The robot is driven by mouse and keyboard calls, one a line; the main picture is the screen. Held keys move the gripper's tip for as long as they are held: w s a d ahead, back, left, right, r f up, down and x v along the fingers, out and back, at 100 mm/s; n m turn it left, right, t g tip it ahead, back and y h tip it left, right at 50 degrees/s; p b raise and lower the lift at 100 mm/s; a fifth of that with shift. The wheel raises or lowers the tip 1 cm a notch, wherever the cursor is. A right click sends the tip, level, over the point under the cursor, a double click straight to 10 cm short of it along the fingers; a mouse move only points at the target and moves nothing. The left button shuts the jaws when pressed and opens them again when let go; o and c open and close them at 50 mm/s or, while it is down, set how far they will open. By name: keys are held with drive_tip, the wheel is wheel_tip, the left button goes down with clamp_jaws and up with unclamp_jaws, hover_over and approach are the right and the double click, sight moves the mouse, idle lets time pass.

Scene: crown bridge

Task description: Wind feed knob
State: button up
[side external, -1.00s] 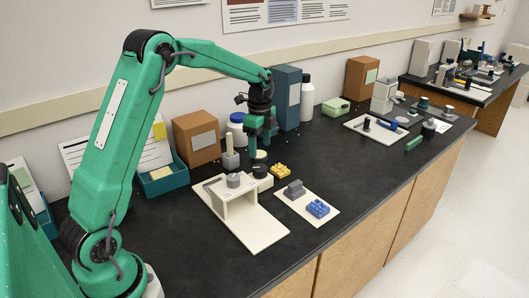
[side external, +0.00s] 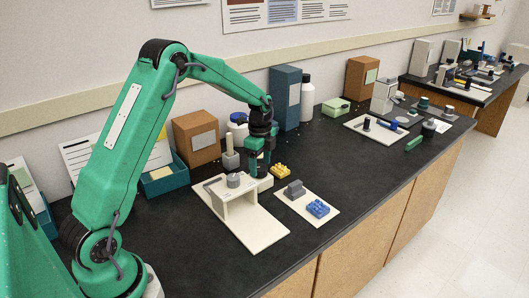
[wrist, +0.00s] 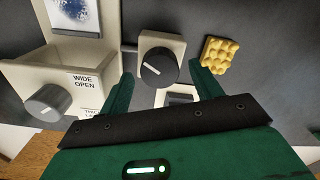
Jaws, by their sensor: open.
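A dark round knob (wrist: 158,68) with a white pointer line sits on a small cream block (wrist: 176,42) in the wrist view. My gripper (wrist: 162,76) is open, with one green finger on each side of this knob. I cannot tell whether either finger touches it. In the side view my gripper (side external: 259,171) points down at the small cream block (side external: 266,182) and hides most of the knob. A second, grey knob (wrist: 48,103) is on a cream stand with a "WIDE OPEN" label (wrist: 84,80). That grey knob (side external: 233,181) is left of my gripper in the side view.
The cream stand (side external: 262,232) is close on the left. A yellow brick (side external: 281,171) lies just right of the block. A teal box (side external: 286,97) stands behind.

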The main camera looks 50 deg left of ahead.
drive_tip(key=shift+f, duration=0.5)
drive_tip(key=c, duration=1)
drive_tip(key=shift+o, duration=0.2)
